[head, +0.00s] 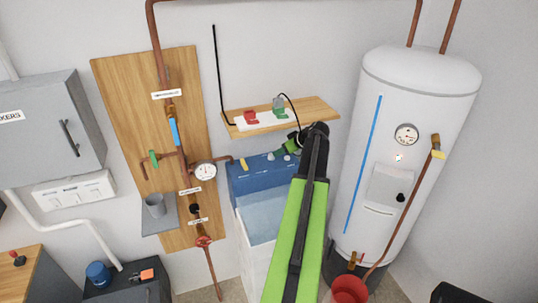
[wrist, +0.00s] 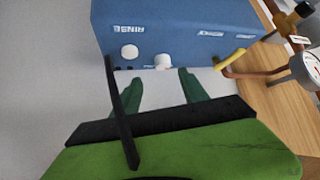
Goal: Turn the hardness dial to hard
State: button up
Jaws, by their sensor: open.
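The blue control head (head: 245,180) sits on top of a white softener cabinet (head: 252,250); it also fills the top of the wrist view (wrist: 180,20). A protruding white knob (wrist: 163,61), likely the hardness dial, is on its face; its setting cannot be read. Beside it is a flat round white button (wrist: 129,52) near the upside-down word RINSE. My gripper (wrist: 158,75) is open, its green fingers apart on either side of the knob's line. I cannot tell whether the fingers touch the knob. In the head view my gripper (head: 290,146) is at the head's right end.
A yellow-handled pipe (head: 243,164) joins the head's left side, with a gauge (head: 203,170) beyond. A white tank (head: 400,150) stands close to the right of my arm.

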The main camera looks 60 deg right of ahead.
aim_at(271, 155)
jog(key=b+x, duration=0.2)
jog(key=x, duration=0.1)
jog(key=b+x, duration=0.2)
jog(key=x, duration=0.2)
jog(key=shift+w+a, duration=0.15)
jog(key=shift+a, duration=0.05)
jog(key=shift+w+d+f, duration=0.1)
jog(key=shift+w+f, duration=0.05)
jog(key=shift+w, duration=0.2)
jog(key=shift+c, duration=0.2)
grip_shut()
